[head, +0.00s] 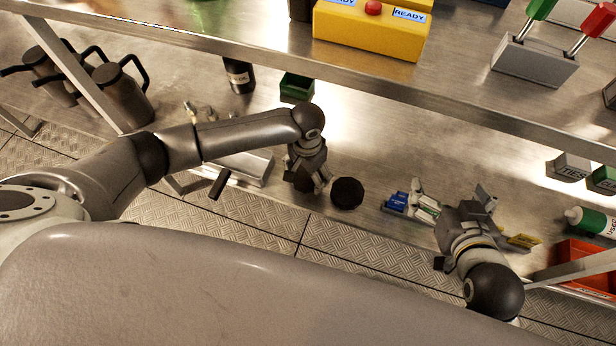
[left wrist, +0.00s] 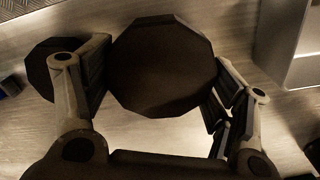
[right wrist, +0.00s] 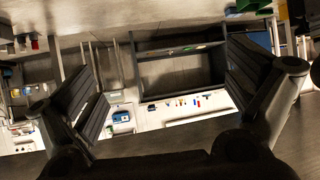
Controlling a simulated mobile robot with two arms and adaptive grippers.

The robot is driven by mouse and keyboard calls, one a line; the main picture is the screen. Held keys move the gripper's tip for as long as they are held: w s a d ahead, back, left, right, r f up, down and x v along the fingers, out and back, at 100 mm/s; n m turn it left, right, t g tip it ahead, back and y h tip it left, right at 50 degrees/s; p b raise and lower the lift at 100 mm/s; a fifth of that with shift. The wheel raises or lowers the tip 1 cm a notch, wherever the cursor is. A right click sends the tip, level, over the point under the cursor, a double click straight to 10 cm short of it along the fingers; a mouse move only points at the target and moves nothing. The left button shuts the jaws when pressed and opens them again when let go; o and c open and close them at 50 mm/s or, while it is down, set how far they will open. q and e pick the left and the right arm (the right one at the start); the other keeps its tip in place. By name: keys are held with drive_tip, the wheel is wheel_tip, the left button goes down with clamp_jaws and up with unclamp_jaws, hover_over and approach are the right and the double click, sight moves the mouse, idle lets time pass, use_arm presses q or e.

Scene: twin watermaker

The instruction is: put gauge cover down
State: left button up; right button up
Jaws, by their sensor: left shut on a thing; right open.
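My left gripper (head: 312,183) is low over the metal lower shelf and shut on a dark, many-sided round piece, which I take to be the gauge cover (left wrist: 163,65). In the left wrist view it sits between the two fingers. In the head view the gripper mostly hides it. I cannot tell whether it touches the shelf. A similar black round piece (head: 347,193) lies just right of the left gripper; it also shows in the left wrist view (left wrist: 52,65), beside a finger. My right gripper (head: 483,202) is open and empty near the shelf's front edge.
Blue and white small items (head: 412,204) lie between the black piece and my right gripper. A green bin (head: 297,88) and a dark bottle (head: 239,76) stand behind. A metal tray (head: 245,165) is at left. The upper shelf's rail (head: 400,96) crosses above. Bare metal shows behind the black piece.

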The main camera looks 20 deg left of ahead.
sight(308, 178)
use_arm(q)
drive_tip(key=f, duration=0.1)
drive_tip(key=f+b, duration=0.2)
drive_tip(key=shift+w+f, duration=0.25)
drive_tip(key=shift+f, duration=0.05)
drive_tip(key=o, duration=0.8)
use_arm(e)
drive_tip(key=w+a+r+t+y, duration=0.1)
drive_tip(key=w+r+t, duration=0.3)
drive_tip(key=r, duration=0.5)
drive_tip(key=shift+a+t+y, duration=0.4)
drive_tip(key=shift+a+t, duration=0.25)
drive_tip(key=shift+t, duration=0.25)
drive_tip(key=shift+r, duration=0.1)
